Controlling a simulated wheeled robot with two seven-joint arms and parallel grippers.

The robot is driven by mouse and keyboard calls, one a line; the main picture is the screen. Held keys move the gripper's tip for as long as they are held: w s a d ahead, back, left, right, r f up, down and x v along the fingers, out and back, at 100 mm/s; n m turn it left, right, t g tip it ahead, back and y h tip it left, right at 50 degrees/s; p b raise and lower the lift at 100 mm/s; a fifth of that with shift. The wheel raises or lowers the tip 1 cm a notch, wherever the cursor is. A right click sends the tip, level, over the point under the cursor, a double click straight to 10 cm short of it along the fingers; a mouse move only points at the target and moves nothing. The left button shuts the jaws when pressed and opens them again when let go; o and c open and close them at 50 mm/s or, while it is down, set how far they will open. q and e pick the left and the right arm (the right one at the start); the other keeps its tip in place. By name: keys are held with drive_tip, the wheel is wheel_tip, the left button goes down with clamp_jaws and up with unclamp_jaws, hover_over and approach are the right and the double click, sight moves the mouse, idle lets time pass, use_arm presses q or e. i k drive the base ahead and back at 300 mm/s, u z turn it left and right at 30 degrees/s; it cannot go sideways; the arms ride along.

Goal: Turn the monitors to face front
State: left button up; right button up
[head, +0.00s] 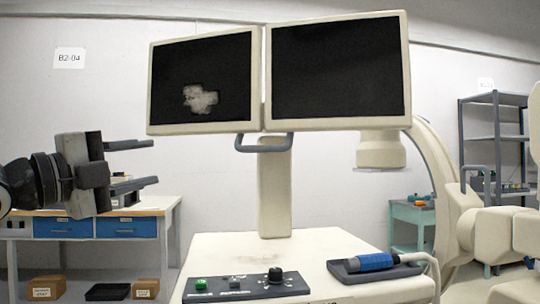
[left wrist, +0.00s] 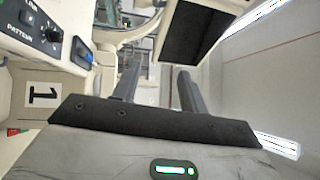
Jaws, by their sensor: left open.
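Two cream-framed monitors with dark screens, the left one (head: 202,80) and the right one (head: 338,68), stand side by side on a cream column (head: 274,190). Both screens show to me. The pair looks turned, its right edge taller than its left. A pale patch shows on the left screen. A grey U-shaped handle (head: 264,149) hangs under their joint. My left gripper (head: 152,163) is open and empty, left of the monitors and apart from the handle. In the left wrist view its two fingers (left wrist: 157,76) are spread, with a dark screen (left wrist: 194,34) beyond. My right gripper is not in view.
The cart top (head: 235,252) carries a control panel (head: 245,285) and a blue-handled device on a tray (head: 375,264). A workbench (head: 150,206) with blue drawers stands behind my left arm. A large C-shaped arm (head: 440,170) and grey shelves (head: 492,140) are at right.

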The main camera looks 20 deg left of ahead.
sight(349, 72)
drive_tip(key=i, duration=1.2)
